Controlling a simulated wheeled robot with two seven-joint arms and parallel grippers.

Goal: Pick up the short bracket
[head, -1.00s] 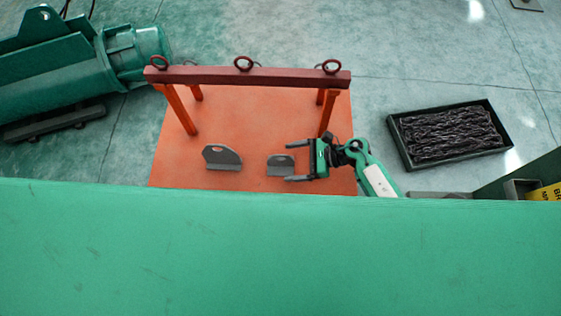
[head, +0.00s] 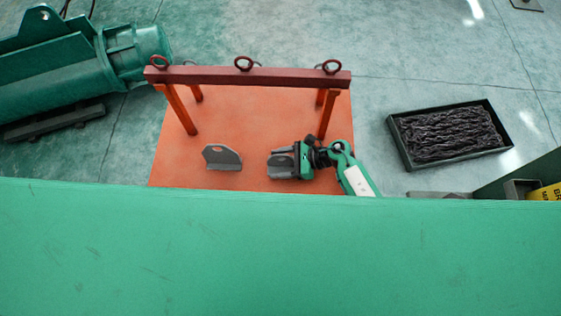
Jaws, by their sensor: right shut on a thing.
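The short bracket (head: 279,162) is a small grey angle piece with a hole in its upright plate, on the orange board (head: 245,115). My right gripper (head: 285,161) reaches it from the right and is shut on it, with the fingers partly covering it. I cannot tell whether the bracket is clear of the board. A larger grey bracket (head: 222,158) stands to its left on the same board, apart from the gripper. My left gripper is not in view.
A dark red beam (head: 210,75) with rings rests on orange legs over the board's back. A black tray (head: 402,150) of chain stands on the floor at right. A green motor (head: 140,50) is at upper left. A wide green surface (head: 270,250) fills the front.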

